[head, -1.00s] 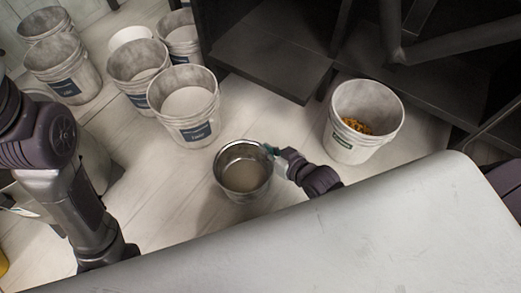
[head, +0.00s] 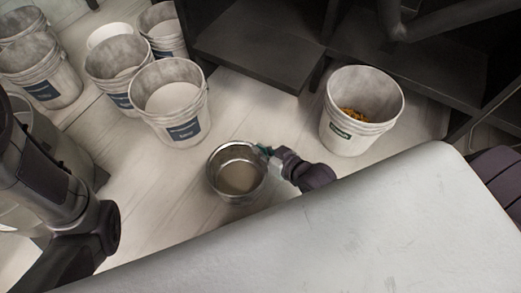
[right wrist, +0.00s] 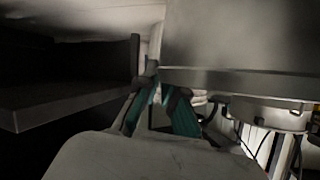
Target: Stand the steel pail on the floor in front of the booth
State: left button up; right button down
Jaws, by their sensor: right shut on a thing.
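The steel pail (head: 224,187) is round, open-topped and upright, with a pale inside, below the middle of the head view. My right gripper (head: 265,150) is shut on the pail's rim at its upper right side. In the right wrist view the teal fingers (right wrist: 160,108) are at the lower edge of the large grey pail wall (right wrist: 240,40). I cannot tell whether the pail's base touches the floor. The dark structure at the top, with a low step (head: 262,50), looks like the booth. My left arm is at the left; its gripper is not in view.
A white bucket (head: 350,139) with a green label and orange-yellow contents stands to the right of the pail. Several white buckets with blue labels (head: 172,120) stand at upper left. A pale, smooth surface (head: 350,230) fills the lower right. Bare floor (head: 260,110) lies between pail and step.

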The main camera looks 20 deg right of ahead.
jog(key=c, duration=1.3)
grip_release()
